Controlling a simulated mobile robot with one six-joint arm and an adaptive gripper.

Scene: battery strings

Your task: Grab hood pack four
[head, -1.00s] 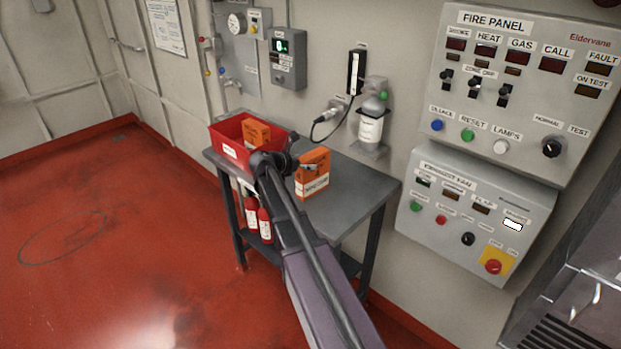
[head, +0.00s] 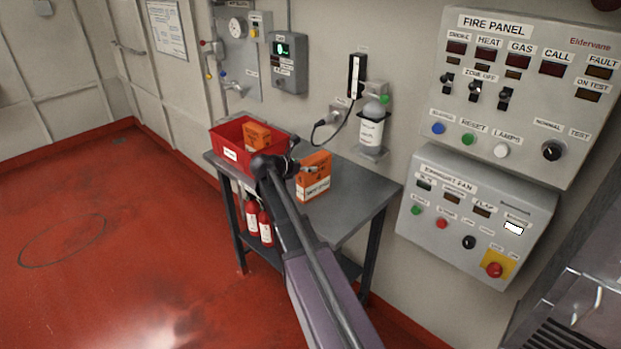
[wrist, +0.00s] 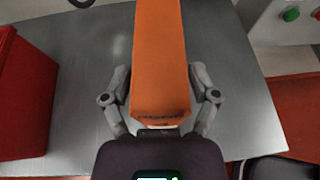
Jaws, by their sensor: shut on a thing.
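An orange box-shaped pack (head: 314,178) with a white label band stands upright on the grey table (head: 352,199). In the wrist view the orange pack (wrist: 160,60) sits between the two fingers of my gripper (wrist: 160,98), which is shut on it from both sides. In the head view my gripper (head: 298,167) is at the pack's left side and partly hidden by my arm. The pack's label is too small to read. Another orange pack (head: 257,135) lies in the red bin (head: 231,153) at the table's left end.
A bottle in a wall holder (head: 370,132) and a cable hang behind the table. Red cylinders (head: 259,223) stand on the lower shelf. The fire panel (head: 520,90) and fan panel (head: 480,205) are on the wall to the right. The table's right part is clear.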

